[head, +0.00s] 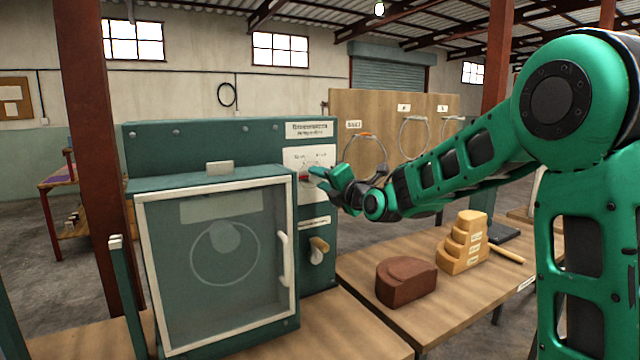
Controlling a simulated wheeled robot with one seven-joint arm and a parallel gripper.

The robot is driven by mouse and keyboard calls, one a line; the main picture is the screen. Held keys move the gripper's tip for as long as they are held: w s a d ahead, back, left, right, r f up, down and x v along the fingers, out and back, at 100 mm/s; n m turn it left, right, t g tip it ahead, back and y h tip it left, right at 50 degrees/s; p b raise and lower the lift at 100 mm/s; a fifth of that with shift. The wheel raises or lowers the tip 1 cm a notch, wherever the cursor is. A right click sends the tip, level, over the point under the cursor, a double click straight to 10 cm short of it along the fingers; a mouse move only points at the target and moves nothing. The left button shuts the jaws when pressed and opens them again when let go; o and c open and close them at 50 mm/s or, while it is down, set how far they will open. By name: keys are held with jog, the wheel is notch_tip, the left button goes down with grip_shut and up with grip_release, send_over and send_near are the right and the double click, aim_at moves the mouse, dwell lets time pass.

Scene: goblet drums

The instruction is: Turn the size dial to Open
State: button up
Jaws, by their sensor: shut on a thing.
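The size dial (304,176) is a small knob with a red part showing, on a white plate (297,158) on the front of the green machine (240,142). My gripper (313,174) reaches in from the right and is shut on the dial. Its fingers hide much of the dial. The marks on the plate are too small to read, so I cannot tell where the dial points.
A clear-windowed door (220,285) with a white handle (284,260) stands left of the dial. A lever with a wooden grip (319,244) is below my gripper. A brown stepped block (405,284) and a tan stepped block (463,243) stand on the wooden table (390,325).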

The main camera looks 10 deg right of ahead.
jog(key=shift+f, duration=0.4)
jog(key=o, duration=1)
jog(key=shift+o, duration=0.2)
jog(key=shift+r, duration=0.2)
jog(key=v, duration=1)
jog(key=shift+s+d, duration=0.15)
jog(key=shift+s, duration=0.15)
